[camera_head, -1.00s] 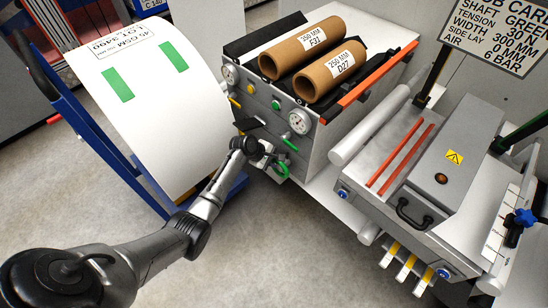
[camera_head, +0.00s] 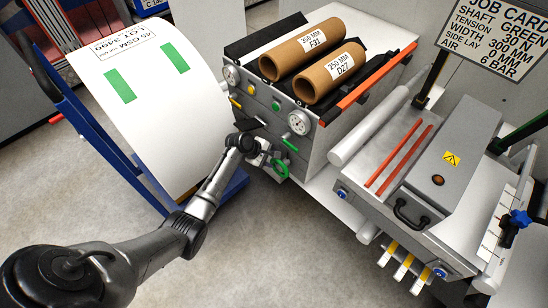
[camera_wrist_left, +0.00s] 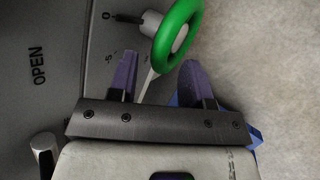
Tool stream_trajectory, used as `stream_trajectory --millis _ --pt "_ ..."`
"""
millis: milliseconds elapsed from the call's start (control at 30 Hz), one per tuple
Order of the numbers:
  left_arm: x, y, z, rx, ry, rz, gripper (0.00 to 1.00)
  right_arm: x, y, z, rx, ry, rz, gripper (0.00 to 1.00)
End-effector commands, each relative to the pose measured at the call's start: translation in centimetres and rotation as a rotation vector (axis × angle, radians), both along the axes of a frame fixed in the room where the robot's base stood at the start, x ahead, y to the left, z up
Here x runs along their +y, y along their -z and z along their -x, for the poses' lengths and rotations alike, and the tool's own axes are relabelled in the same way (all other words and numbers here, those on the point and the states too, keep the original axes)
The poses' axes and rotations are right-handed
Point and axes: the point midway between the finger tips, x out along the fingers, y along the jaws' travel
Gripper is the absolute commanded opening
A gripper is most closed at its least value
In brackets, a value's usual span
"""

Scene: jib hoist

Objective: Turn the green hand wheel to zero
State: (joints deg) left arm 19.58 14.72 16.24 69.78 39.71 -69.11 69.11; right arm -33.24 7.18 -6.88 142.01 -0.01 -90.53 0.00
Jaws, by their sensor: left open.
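The green hand wheel (camera_head: 281,168) is low on the right end of the grey machine's front panel. In the left wrist view the wheel (camera_wrist_left: 178,35) is a green ring on a grey hub, beside a printed scale with a 0 (camera_wrist_left: 106,16). A pale pointer (camera_wrist_left: 149,86) shows below the hub, partly behind my gripper. My left gripper (camera_head: 266,158) is at the panel close to the wheel. My right gripper is not in view.
A large white roll (camera_head: 145,100) on a blue stand is at the left. The word OPEN (camera_wrist_left: 38,67) and a metal knob (camera_wrist_left: 45,150) show at the wrist view's left.

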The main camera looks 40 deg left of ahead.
Motion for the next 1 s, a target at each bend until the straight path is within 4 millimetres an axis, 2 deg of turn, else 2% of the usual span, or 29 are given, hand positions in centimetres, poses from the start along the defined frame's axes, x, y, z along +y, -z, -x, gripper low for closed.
stream_trajectory --millis 33,100,467,700,1000 --pt "0.4 -1.3 0.6 0.000 0.000 -0.002 0.45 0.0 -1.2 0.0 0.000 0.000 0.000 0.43" --pt "0.8 -2.5 1.4 0.000 0.000 -0.001 0.45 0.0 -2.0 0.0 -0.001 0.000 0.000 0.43" --pt "2.9 -7.3 4.8 -0.002 0.000 -0.001 0.45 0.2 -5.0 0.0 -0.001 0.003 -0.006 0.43" --pt "3.6 -8.7 5.9 -0.002 -0.001 0.000 0.45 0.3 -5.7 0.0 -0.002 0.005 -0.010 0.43" --pt "3.8 -8.9 6.1 -0.001 0.001 0.000 0.45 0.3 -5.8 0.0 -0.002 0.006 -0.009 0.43"
